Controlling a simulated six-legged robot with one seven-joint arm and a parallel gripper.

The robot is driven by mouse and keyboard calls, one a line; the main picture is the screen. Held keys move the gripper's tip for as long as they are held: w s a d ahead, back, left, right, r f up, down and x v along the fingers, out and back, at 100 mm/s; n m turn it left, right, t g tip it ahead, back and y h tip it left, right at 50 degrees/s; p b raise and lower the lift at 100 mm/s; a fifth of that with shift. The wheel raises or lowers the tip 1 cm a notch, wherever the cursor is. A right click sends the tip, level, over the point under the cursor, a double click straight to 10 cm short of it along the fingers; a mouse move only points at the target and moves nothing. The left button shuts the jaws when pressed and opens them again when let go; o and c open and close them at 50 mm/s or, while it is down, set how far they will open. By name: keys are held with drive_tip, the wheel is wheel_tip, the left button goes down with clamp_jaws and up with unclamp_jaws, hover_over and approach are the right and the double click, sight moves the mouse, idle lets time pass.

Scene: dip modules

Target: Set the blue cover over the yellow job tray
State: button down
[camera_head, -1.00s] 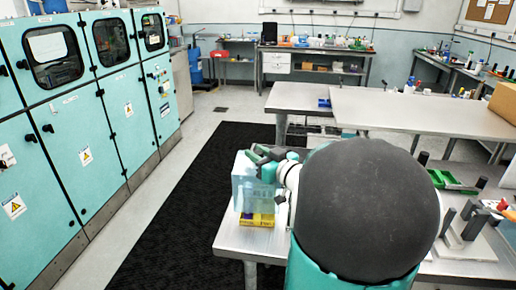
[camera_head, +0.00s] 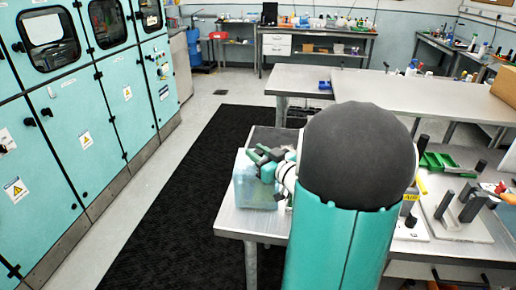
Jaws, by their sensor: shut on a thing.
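The blue cover (camera_head: 256,190) is a pale translucent box at the near left corner of the metal table. My gripper (camera_head: 264,156) is at its top and shut on it. The cover's lower edge is at or very close to the table top; I cannot tell if it touches. The yellow job tray is not plainly visible. A faint greenish tint shows through the bottom of the cover, where the tray stood. My own arm hides the table just right of the cover.
The near table (camera_head: 240,222) has a bare strip in front of the cover. A green tray (camera_head: 448,163) and a fixture with dark posts (camera_head: 460,212) stand to the right. A dark floor mat (camera_head: 180,200) lies left of the table. Teal cabinets (camera_head: 80,130) line the left.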

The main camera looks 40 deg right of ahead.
drive_tip(key=shift+f, duration=0.25)
drive_tip(key=c, duration=1)
unclamp_jaws()
drive_tip(key=shift+c, duration=0.2)
drive_tip(key=shift+r, duration=0.1)
drive_tip(key=shift+r, duration=3.45)
